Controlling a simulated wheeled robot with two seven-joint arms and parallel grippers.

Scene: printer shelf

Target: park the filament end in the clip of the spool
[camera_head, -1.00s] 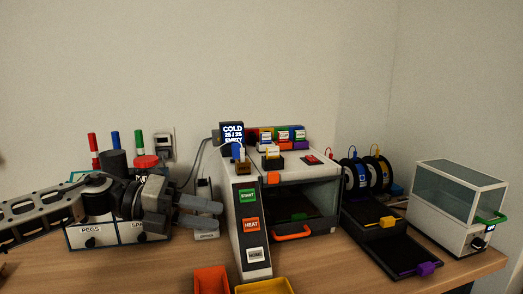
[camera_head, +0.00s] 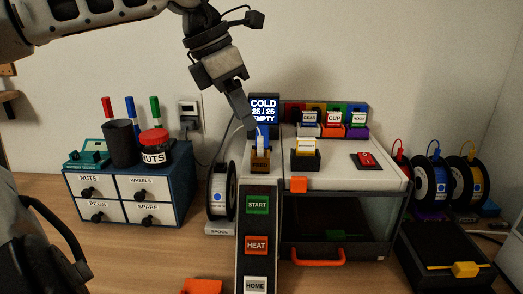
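A black-rimmed spool (camera_head: 220,190) with a pale label stands upright on its grey holder (camera_head: 219,229) between the drawer cabinet and the printer. I cannot make out its clip or a loose filament end. A blue and white upright piece (camera_head: 262,137) stands at the brown feed block (camera_head: 260,161) on the printer's top left; I cannot tell whether it is the filament end. My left gripper (camera_head: 248,124) reaches down from above, its fingertips close beside this piece. The fingers are seen nearly edge-on, so their gap and any contact are hidden. My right gripper is not in view.
The printer (camera_head: 350,170) has a display (camera_head: 264,109) reading COLD, EMPTY behind the feed block. A drawer cabinet (camera_head: 180,190) bearing a cup and a nuts jar stands left. Several coloured spools (camera_head: 432,183) stand right.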

